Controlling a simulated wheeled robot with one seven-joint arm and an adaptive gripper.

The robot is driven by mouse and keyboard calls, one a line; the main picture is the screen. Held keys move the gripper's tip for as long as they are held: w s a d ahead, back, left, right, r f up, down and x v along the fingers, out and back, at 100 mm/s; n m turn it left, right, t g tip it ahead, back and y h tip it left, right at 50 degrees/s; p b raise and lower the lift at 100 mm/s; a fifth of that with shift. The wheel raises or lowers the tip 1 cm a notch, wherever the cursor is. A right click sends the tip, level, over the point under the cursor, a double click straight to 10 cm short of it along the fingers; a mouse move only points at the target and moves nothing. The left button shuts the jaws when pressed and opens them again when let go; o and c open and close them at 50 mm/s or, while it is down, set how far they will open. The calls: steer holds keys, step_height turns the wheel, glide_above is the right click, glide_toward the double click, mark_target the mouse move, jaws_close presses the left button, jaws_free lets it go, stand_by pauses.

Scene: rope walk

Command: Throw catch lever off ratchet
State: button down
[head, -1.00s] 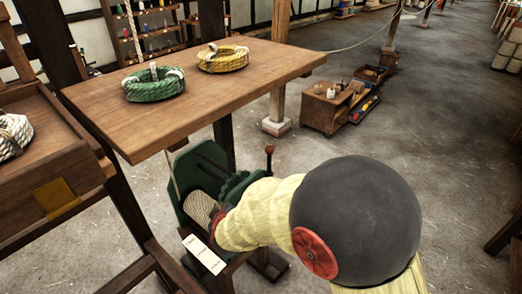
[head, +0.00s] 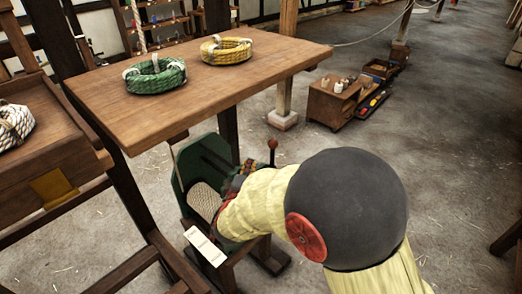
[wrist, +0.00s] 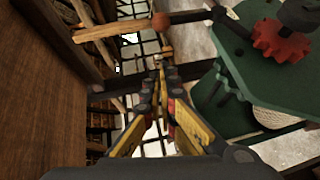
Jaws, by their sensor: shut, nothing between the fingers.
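The green winch (head: 184,182) stands under the table, with a rope-wound drum (head: 204,202) in its frame. The catch lever, a dark rod with a red-brown ball knob (head: 272,143), stands up at its right side. In the wrist view the knob (wrist: 161,21) lies beyond my fingertips, and its rod runs right toward the green housing. The red toothed ratchet wheel (wrist: 281,40) shows at upper right. My gripper (wrist: 161,76) is shut and empty, with no visible contact with the lever. In the head view my arm hides most of the gripper and the ratchet.
The wooden table (head: 190,100) overhangs the winch and carries a green rope coil (head: 155,74) and a yellow one (head: 226,50). A white tag (head: 204,246) hangs at the winch front. A small wooden cabinet (head: 333,104) stands behind on open floor.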

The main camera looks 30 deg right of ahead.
steer(key=s+d+b+x, duration=0.1)
steer(key=d+x, duration=0.1)
steer(key=x, duration=1)
steer(key=shift+d+f+b, duration=0.3)
